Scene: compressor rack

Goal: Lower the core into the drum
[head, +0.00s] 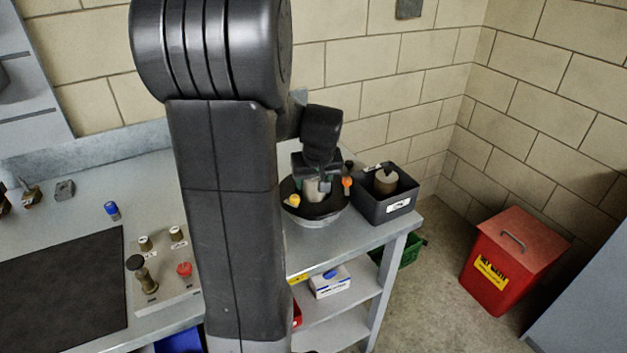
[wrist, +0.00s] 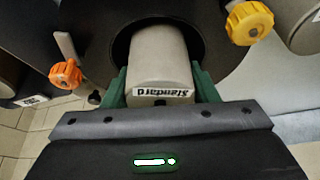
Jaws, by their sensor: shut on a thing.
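The core (wrist: 158,60) is a pale grey-beige cylinder with a "Standard" label. My gripper (wrist: 158,88) is shut on it, with a green finger on each side. In the head view my gripper (head: 315,178) points down over the drum (head: 318,220), and the core (head: 314,190) shows below it. The drum has a dark top with a round hole, a yellow knob (wrist: 249,23) and an orange knob (wrist: 67,74). In the wrist view the core's far end lies within the outline of the dark hole. How deep it sits is hidden.
A black bin (head: 388,212) holding a brownish cylinder stands close right of the drum, near the bench end. A panel with knobs (head: 165,270), a blue-capped item (head: 112,210) and a dark mat (head: 60,295) lie left. A red waste bin (head: 510,262) stands on the floor.

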